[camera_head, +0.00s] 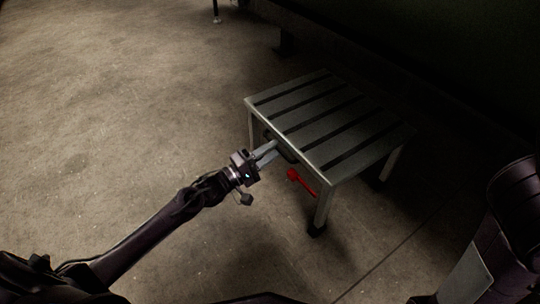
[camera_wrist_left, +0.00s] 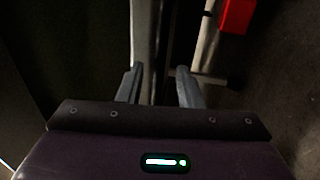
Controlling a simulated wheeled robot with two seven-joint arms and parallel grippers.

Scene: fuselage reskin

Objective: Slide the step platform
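The step platform (camera_head: 325,122) is a grey slatted metal bench on legs, standing on the floor right of centre in the head view. A red lever (camera_head: 295,177) sticks out below its near edge. My left gripper (camera_head: 272,149) is at the platform's near left side, by a dark part under the top edge. In the left wrist view its two fingers (camera_wrist_left: 157,85) stand apart, with a pale metal bar (camera_wrist_left: 144,40) of the platform running up just ahead between them. Contact cannot be told. The red part (camera_wrist_left: 237,15) shows at upper right. My right gripper is not in view.
Bare concrete floor (camera_head: 110,110) lies open to the left and in front of the platform. A dark large surface (camera_head: 430,50) rises behind it at the upper right. A thin dark stand foot (camera_head: 216,18) is at the top.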

